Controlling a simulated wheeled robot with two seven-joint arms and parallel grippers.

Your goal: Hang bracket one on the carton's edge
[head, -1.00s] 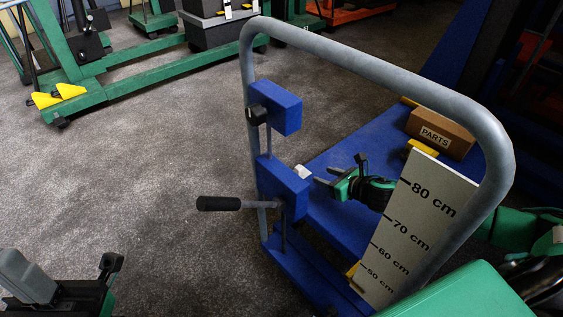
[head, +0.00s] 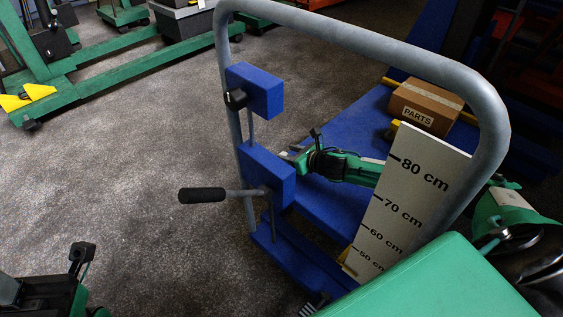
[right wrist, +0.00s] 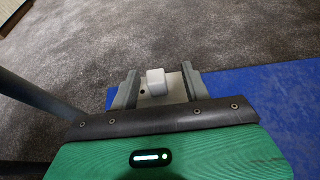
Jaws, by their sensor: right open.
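The carton (head: 422,106), a brown box marked PARTS, sits on the blue trolley deck (head: 365,113) in the head view. I cannot surely identify bracket one. In the right wrist view a small white block (right wrist: 156,82) on a pale plate lies between the fingers of my right gripper (right wrist: 158,72), which stand open on both sides of it. In the head view my right gripper (head: 291,156) is beside the lower blue block (head: 266,177) on the trolley's upright; the white block is hidden there. My left gripper (head: 10,291) shows only partly at the lower left edge.
A grey tube handle (head: 385,52) arches over the deck. A height board (head: 412,190) stands in front of the carton. A black-gripped lever (head: 203,195) sticks out left. Green machinery (head: 110,70) stands at the back left; the grey floor (head: 120,160) between is clear.

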